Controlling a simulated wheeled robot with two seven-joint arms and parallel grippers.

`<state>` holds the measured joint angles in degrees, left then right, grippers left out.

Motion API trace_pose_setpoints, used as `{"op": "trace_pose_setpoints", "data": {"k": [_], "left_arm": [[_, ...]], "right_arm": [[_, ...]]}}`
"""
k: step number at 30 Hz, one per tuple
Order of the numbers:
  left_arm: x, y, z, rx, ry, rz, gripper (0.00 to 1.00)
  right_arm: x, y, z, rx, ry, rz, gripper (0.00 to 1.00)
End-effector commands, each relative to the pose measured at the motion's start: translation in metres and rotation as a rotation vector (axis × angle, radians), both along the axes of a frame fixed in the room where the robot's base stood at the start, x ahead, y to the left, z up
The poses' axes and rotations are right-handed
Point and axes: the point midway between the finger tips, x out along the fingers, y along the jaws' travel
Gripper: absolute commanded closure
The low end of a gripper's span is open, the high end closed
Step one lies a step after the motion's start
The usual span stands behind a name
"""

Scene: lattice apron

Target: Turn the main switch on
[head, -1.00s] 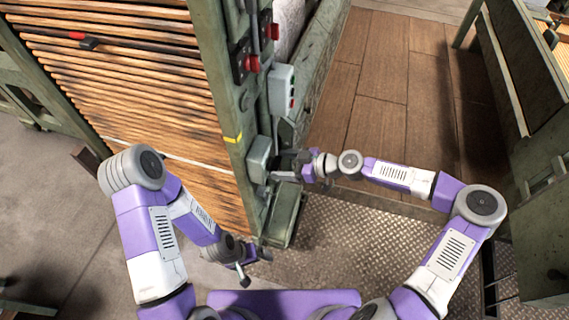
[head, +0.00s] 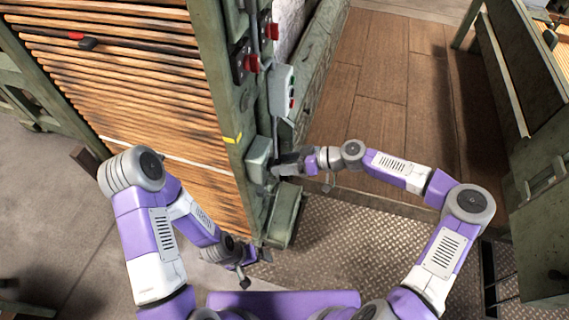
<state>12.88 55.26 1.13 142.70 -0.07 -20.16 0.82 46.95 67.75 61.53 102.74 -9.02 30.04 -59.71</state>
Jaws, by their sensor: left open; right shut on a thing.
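A grey-green switch box (head: 259,150) is mounted low on the green machine post, in the middle of the head view. My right gripper (head: 278,170) is at the right side of this box, shut on a small part there, apparently the switch handle. The fingers and wrist hide most of that part, so its exact position cannot be told. My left gripper (head: 245,274) hangs low near the foot of the post, open and apart from the switch box.
Above the box are a grey control box (head: 283,90) with red and dark buttons and a red knob (head: 251,63) on the post. Wooden slats (head: 120,90) fill the left. A green bench (head: 500,90) stands right. The patterned metal floor (head: 345,235) in front is clear.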

Motion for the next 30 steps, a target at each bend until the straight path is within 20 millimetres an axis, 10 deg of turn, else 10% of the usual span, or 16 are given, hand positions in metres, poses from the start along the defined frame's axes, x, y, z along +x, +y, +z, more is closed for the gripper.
{"op": "trace_pose_setpoints", "data": {"k": [30], "left_arm": [[0.0,0.0,-0.012,0.0,0.0,0.0,0.0]], "right_arm": [[0.009,-0.003,-0.012,0.288,0.884,-0.002,0.56]]}}
